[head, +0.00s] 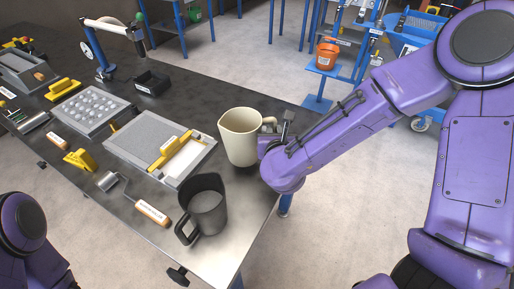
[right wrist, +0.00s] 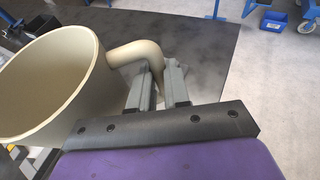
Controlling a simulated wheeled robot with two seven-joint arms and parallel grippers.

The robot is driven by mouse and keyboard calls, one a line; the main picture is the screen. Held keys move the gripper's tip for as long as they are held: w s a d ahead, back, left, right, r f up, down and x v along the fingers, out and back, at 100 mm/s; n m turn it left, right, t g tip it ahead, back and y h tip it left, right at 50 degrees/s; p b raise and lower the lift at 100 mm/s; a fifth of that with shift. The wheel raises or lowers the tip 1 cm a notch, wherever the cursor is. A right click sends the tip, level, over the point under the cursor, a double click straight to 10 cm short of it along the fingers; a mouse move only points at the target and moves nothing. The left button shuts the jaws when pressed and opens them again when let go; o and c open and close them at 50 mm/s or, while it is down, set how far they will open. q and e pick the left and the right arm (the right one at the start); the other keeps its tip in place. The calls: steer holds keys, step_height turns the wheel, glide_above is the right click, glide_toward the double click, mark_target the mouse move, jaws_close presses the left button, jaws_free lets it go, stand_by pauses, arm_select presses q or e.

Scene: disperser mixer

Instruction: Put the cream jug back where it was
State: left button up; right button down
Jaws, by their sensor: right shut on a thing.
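The cream jug (head: 240,137) stands upright at the right edge of the dark table, its handle towards the right; I cannot tell whether its base touches the table. My right gripper (head: 272,136) is at its handle. In the right wrist view the jug (right wrist: 50,85) fills the left side, open and empty-looking, and my right gripper (right wrist: 160,85) is shut on its handle, with one finger on each side. Of my left arm only a purple part shows at the lower left of the head view; its gripper is out of view.
A dark grey jug (head: 206,207) stands in front of the cream jug, near the table edge. A grey tray with a yellow tool (head: 172,152) lies to its left. A roller (head: 150,211) and a yellow clip (head: 80,160) lie nearby. A blue rack (head: 340,75) stands beyond the table.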

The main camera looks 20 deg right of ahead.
steer(key=f, duration=0.5)
steer(key=shift+s+a+f, duration=0.1)
steer(key=shift+s+f, duration=0.3)
steer(key=shift+s+r, duration=0.15)
steer(key=shift+s, duration=0.3)
steer(key=c, duration=1.4)
jaws_free()
steer(key=shift+c, duration=0.2)
steer(key=o, duration=0.3)
steer(key=shift+w+f, duration=0.2)
arm_select(q)
steer(key=shift+s+a, duration=0.1)
steer(key=shift+s, duration=1.1)
arm_select(e)
steer(key=shift+o, duration=0.2)
steer(key=shift+s+r, duration=0.1)
steer(key=shift+r, duration=0.05)
